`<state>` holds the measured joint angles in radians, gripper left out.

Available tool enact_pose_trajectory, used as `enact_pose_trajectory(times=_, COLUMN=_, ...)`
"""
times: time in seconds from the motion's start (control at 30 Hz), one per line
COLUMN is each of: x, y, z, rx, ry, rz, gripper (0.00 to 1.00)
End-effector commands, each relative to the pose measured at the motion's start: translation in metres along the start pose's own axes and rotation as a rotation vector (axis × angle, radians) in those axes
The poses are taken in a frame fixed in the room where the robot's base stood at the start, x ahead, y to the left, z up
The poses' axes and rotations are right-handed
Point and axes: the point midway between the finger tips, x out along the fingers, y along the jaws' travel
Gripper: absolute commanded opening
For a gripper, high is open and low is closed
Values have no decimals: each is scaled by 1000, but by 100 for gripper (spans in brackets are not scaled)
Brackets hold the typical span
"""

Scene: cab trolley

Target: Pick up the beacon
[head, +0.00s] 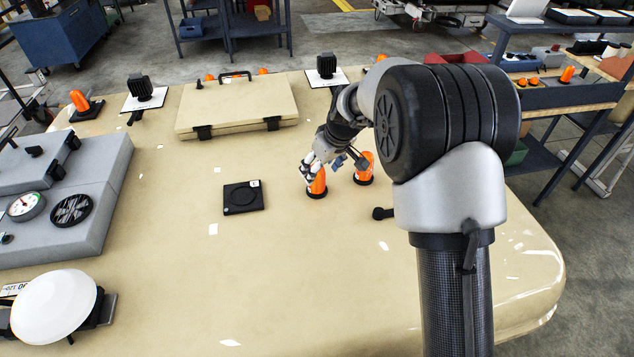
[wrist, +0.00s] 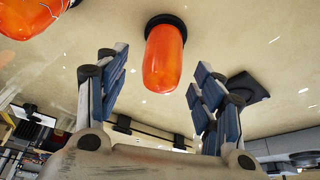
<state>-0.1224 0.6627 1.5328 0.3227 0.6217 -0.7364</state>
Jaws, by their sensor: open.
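An orange beacon (head: 318,184) with a black base stands upright on the beige table, at my gripper (head: 315,170). In the wrist view this beacon (wrist: 165,60) shows between the two spread blue-padded fingers, with gaps on both sides and its base beyond the fingertips. My gripper is open and holds nothing. In the head view the fingers partly cover the beacon's top. A second orange beacon (head: 364,170) stands just to the right, partly behind the wrist; it also shows at the upper left of the wrist view (wrist: 32,18).
A flat black square plate (head: 243,198) lies left of the beacon. A beige case (head: 237,106) lies behind. A grey panel (head: 95,205) and a white dome (head: 54,305) are at the left. Another beacon (head: 80,100) stands far left. The table's front middle is mostly clear.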

Motion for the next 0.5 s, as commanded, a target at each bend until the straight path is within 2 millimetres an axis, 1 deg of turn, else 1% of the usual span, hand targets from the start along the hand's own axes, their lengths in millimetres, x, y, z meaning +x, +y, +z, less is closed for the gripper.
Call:
enact_pose_trajectory(times=0.03, x=8, y=-1, z=2, rx=0, ry=-2, rz=-2, gripper=62)
enact_pose_trajectory(times=0.2, x=35, y=-4, z=5, rx=-1, ry=-2, rz=-2, gripper=62)
enact_pose_trajectory(times=0.3, x=46, y=-3, z=5, rx=-1, ry=-2, rz=-1, gripper=62)
enact_pose_trajectory(times=0.5, x=46, y=-3, z=4, rx=0, ry=-1, rz=-1, gripper=62)
